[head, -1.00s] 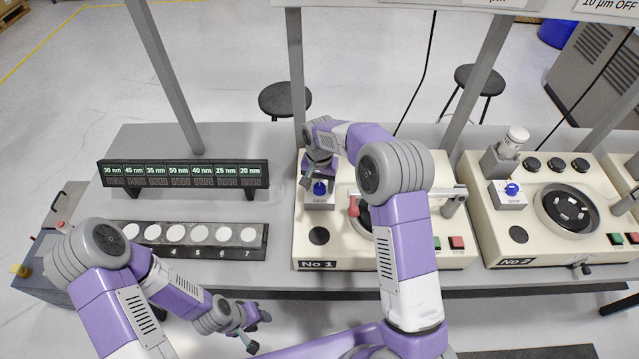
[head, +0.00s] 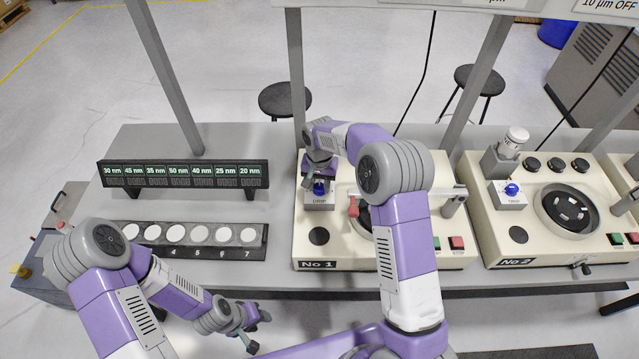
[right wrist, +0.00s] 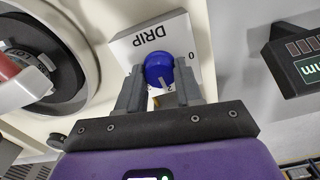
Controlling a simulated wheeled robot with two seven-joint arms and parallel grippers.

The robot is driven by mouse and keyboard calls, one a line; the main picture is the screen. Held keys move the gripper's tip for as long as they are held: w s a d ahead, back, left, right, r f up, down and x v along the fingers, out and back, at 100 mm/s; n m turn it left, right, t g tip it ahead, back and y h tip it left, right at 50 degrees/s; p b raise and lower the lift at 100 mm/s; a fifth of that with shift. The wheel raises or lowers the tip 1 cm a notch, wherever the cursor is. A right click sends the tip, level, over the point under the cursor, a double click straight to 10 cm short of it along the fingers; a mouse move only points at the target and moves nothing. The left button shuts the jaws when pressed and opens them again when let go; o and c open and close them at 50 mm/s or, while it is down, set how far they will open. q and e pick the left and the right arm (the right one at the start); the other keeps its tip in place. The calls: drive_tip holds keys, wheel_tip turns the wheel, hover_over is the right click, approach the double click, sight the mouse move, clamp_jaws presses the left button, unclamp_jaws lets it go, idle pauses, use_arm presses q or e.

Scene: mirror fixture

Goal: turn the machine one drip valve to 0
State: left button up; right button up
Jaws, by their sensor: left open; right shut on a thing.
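The machine one drip valve is a blue knob (head: 319,189) on a white block (head: 319,204) at the back left of the cream machine marked No 1 (head: 345,262). In the right wrist view the blue knob (right wrist: 159,68) sits between the fingers of my right gripper (right wrist: 161,88), which is shut on it. The plate (right wrist: 148,40) reads DRIP, with 0 to the right of the knob. A pale pointer line on the knob faces down the picture, near a 2. My left gripper (head: 255,329) is open and empty, in front of the bench edge.
A red-handled lever (head: 353,207) stands just right of the knob on machine one. A nanometre display (head: 184,173) and a tray of white discs (head: 238,252) lie to the left. Machine No 2 (head: 540,258) stands to the right. A grey post (head: 296,75) rises behind.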

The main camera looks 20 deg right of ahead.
sight(319, 186)
drive_tip(key=n, duration=0.3)
drive_tip(key=shift+n, duration=0.4)
drive_tip(key=n, duration=0.4)
drive_tip(key=shift+n, duration=0.3)
drive_tip(key=n, duration=0.4)
drive_tip(key=shift+p, duration=0.35)
drive_tip(key=shift+n, duration=2.4)
drive_tip(key=o, duration=1)
drive_tip(key=shift+o, duration=0.2)
wheel_tip(319, 186, up, 8)
drive_tip(key=shift+f+p, duration=0.15)
drive_tip(key=shift+p, duration=0.2)
